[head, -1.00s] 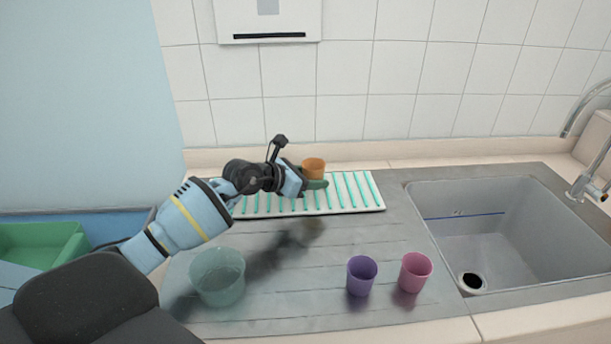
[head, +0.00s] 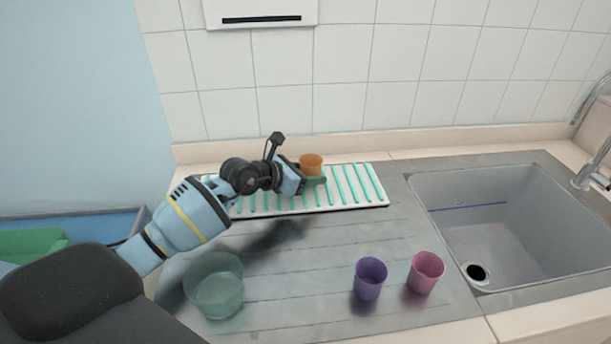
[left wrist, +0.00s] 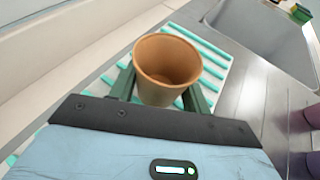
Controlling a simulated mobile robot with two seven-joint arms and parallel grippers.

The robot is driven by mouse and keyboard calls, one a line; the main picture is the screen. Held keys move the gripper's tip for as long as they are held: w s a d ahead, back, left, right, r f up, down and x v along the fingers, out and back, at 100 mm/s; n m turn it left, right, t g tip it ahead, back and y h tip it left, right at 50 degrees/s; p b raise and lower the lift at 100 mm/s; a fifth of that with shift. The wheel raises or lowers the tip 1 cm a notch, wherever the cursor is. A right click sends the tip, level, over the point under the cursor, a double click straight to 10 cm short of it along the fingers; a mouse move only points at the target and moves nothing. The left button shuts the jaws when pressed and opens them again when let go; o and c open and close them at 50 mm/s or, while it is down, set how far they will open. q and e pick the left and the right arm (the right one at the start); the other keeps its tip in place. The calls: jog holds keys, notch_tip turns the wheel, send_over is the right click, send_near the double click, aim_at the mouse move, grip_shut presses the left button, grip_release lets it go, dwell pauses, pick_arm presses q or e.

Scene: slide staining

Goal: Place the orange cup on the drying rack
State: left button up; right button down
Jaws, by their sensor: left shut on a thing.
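The orange cup (head: 311,164) is upright between the fingers of my left gripper (head: 314,180), which is shut on it. In the left wrist view the cup (left wrist: 167,68) shows its open, empty mouth, with a green finger of the gripper (left wrist: 160,92) on each side. The drying rack (head: 345,186) is a white tray with teal ribs, lying at the back of the counter. The cup is over the rack; I cannot tell whether its base touches it. The rack also shows beneath the cup in the left wrist view (left wrist: 214,57). My right gripper is not in view.
A purple cup (head: 370,279) and a pink cup (head: 426,272) stand at the front right of the grey drainboard. A clear glass bowl (head: 214,286) stands at the front left. The sink (head: 515,235) is at the right, the tiled wall behind. The drainboard's middle is clear.

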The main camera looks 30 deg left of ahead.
pick_arm(q)
jog(key=shift+a+f, duration=0.25)
jog(key=shift+f, duration=0.45)
jog(key=shift+d+r, duration=0.15)
jog(key=shift+d, duration=0.05)
jog(key=o, duration=1)
jog(key=shift+f, duration=0.2)
jog(key=shift+o, duration=0.2)
jog(key=shift+r, duration=0.25)
jog(key=v, duration=1.2)
jog(key=shift+f, duration=0.1)
